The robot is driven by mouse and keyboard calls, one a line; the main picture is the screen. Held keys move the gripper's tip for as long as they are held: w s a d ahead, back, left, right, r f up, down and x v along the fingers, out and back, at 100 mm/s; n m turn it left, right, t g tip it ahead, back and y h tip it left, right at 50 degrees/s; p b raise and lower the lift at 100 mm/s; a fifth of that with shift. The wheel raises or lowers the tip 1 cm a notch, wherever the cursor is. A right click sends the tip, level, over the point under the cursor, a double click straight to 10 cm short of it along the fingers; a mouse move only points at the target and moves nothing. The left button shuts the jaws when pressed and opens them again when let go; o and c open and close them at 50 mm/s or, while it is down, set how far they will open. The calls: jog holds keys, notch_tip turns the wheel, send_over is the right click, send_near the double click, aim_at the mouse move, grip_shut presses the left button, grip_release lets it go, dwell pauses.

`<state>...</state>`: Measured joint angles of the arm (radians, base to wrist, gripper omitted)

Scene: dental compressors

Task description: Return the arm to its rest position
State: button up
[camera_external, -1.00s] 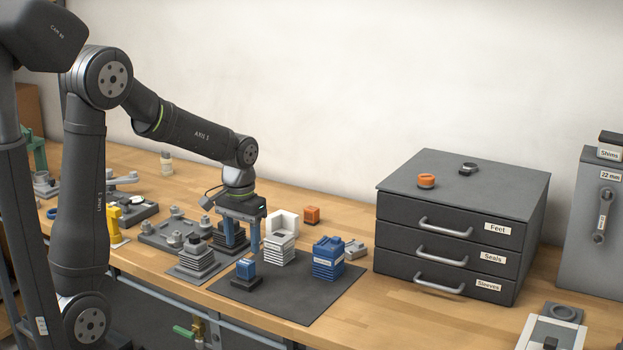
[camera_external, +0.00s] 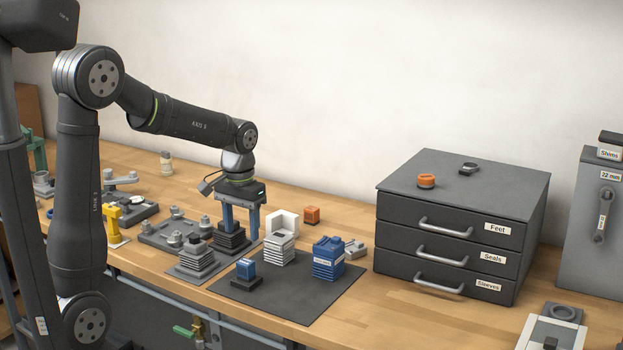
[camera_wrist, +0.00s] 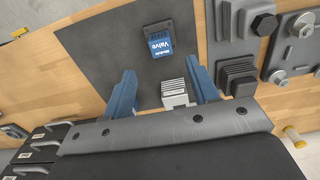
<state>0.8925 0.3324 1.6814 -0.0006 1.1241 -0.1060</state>
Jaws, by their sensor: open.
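My gripper (camera_external: 241,232) hangs with its blue fingers pointing down above the back-left part of the workbench. It is open, with nothing between the fingers. In the wrist view my gripper (camera_wrist: 161,70) shows both fingers spread apart. My arm is bent, with its forearm sloping down to the right. A stack of dark plates (camera_external: 229,240) stands behind or below the fingers; the exact gap cannot be told. A white-and-grey ribbed block (camera_external: 280,250) stands just right of the fingers.
A dark mat (camera_external: 318,300) holds a small blue block labelled Valve (camera_wrist: 160,46) and a larger blue ribbed block (camera_external: 328,258). A grey stack (camera_external: 196,262) stands left of the mat. A drawer cabinet (camera_external: 450,225) stands to the right. The air above the bench is clear.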

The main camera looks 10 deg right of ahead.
aim_at(244, 263)
notch_tip(244, 263, down, 10)
jog(key=shift+f, duration=0.15)
notch_tip(244, 263, up, 3)
jog(key=shift+f, duration=0.2)
jog(key=shift+r, duration=0.85)
